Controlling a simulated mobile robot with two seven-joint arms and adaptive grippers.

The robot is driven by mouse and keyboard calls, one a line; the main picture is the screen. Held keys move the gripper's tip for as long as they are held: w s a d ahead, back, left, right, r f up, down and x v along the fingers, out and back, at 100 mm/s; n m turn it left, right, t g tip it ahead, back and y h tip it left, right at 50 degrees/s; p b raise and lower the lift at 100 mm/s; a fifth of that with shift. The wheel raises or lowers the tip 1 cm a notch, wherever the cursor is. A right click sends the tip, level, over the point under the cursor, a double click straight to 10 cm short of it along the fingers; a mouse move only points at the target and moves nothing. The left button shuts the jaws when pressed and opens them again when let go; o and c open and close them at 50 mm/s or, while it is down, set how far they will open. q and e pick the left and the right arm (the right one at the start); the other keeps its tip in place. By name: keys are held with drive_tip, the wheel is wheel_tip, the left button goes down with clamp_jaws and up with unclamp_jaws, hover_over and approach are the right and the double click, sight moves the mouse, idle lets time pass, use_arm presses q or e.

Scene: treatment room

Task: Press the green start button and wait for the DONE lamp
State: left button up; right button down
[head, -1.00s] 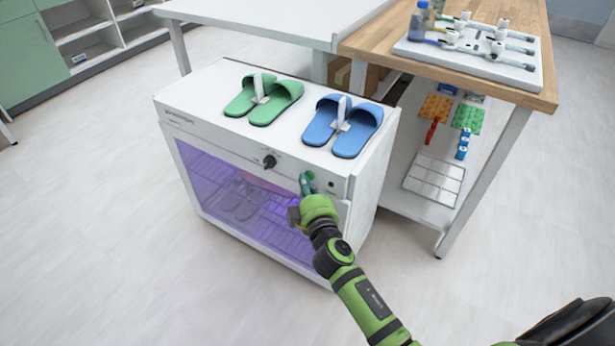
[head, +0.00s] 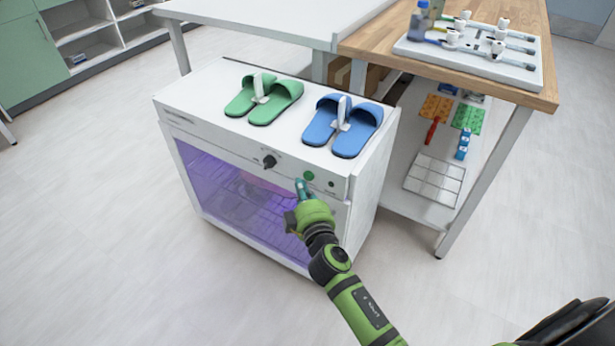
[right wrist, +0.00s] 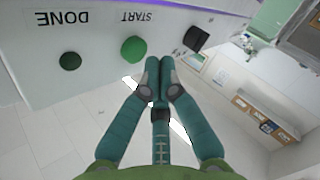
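The white cabinet (head: 215,131) has a purple-lit window (head: 235,195) with items on a rack inside. On its front panel is the green start button (head: 309,175), which also shows under the word START in the right wrist view (right wrist: 133,49). The DONE lamp (right wrist: 70,61) is dark green and looks unlit; it is a small dark dot in the head view (head: 331,184). My right gripper (head: 301,187) is shut and empty, fingertips together (right wrist: 158,65), just below and left of the button and seemingly apart from it.
A black knob (head: 269,162) sits left of the button. Green slippers (head: 275,108) and blue slippers (head: 352,139) lie on the cabinet top. A wooden-topped table (head: 385,42) with lower shelf stands behind and right. The floor in front is clear.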

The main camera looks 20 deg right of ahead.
drive_tip(key=shift+s+a+b, duration=0.3)
drive_tip(key=shift+s+a, duration=0.5)
drive_tip(key=shift+a, duration=0.2)
drive_tip(key=shift+s+a+b, duration=0.25)
drive_tip(key=shift+s+a, duration=0.5)
drive_tip(key=shift+a, duration=0.25)
